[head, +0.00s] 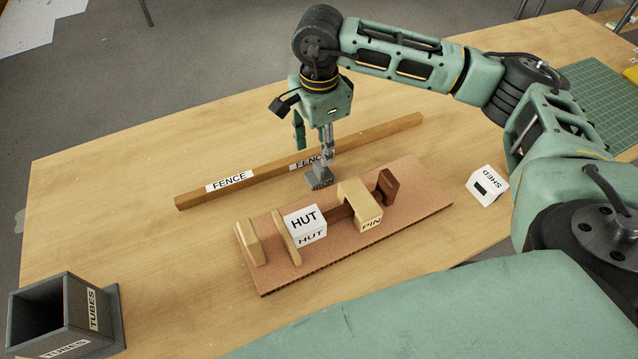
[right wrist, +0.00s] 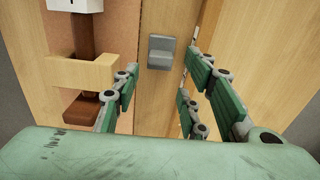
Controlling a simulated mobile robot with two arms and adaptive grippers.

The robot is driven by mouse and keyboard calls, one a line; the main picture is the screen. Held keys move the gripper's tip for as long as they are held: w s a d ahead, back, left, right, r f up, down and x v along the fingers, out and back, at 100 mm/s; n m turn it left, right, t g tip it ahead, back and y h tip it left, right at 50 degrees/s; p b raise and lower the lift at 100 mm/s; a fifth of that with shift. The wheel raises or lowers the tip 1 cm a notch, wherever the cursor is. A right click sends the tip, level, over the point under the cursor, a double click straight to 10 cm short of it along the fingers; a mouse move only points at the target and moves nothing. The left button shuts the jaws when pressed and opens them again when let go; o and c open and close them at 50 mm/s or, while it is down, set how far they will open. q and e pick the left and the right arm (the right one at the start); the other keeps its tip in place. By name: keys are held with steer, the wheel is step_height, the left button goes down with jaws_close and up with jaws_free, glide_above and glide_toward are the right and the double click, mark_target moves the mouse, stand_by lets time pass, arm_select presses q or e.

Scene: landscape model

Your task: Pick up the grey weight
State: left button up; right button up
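My right gripper (head: 326,150) points down just above the weight. In the right wrist view the right gripper (right wrist: 162,80) has its green fingers spread apart with nothing held. Whether a finger touches the weight cannot be told. My left gripper is not in view.
The fence (head: 372,138) lies close behind the weight. The brown board (head: 425,208) in front carries a white hut (head: 305,223) and a wooden pin piece (head: 360,205). A white shed (head: 487,186) stands right; a grey tubes box (head: 88,325) stands front left.

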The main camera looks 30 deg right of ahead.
mark_target(319, 165)
steer(key=shift+f, duration=0.6)
steer(key=shift+f+b, duration=0.6)
steer(key=shift+f, duration=0.2)
step_height(319, 165, down, 6)
steer(key=b, duration=0.2)
steer(key=shift+w+b, duration=0.1)
steer(key=shift+b, duration=0.25)
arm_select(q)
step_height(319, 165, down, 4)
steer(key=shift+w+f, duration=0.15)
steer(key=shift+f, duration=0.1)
arm_select(e)
steer(key=shift+r, duration=0.1)
steer(key=shift+c, duration=0.2)
jaws_close()
